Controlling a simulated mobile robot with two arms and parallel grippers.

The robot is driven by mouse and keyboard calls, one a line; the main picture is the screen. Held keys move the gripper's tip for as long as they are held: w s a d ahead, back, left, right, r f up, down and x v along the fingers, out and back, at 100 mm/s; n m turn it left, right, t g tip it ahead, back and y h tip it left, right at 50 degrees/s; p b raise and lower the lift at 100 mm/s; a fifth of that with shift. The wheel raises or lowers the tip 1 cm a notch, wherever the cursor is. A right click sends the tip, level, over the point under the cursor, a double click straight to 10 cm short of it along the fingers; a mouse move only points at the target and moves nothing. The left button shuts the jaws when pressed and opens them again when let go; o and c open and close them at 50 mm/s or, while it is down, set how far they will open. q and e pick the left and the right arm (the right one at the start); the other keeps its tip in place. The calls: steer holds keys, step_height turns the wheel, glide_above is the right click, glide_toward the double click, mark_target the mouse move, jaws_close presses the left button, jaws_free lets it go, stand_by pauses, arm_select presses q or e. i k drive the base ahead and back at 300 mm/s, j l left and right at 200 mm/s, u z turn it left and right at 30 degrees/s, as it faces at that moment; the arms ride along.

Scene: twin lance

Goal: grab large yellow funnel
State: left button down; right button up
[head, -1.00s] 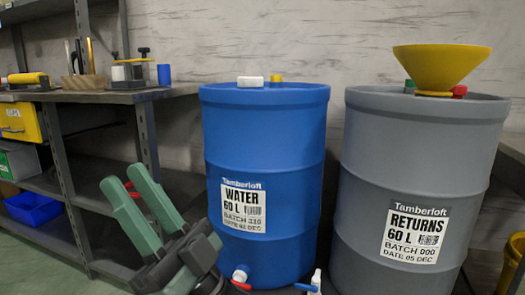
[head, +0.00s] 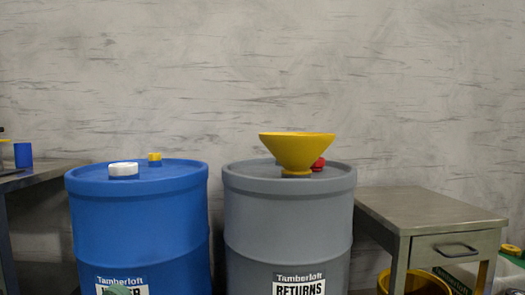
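The large yellow funnel (head: 297,149) stands on top of the grey drum labelled RETURNS (head: 288,225), wide mouth up, with its narrow end down at the lid. My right gripper is not in view.
A blue drum (head: 140,220) stands left of the grey one, with a white cap (head: 123,170) and a yellow cap (head: 154,157) on top. A metal table with a drawer (head: 430,212) stands right of the grey drum. A yellow bucket (head: 415,284) is below it. A wall is close behind.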

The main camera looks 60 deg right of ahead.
mark_target(296, 152)
steer(key=z, duration=2)
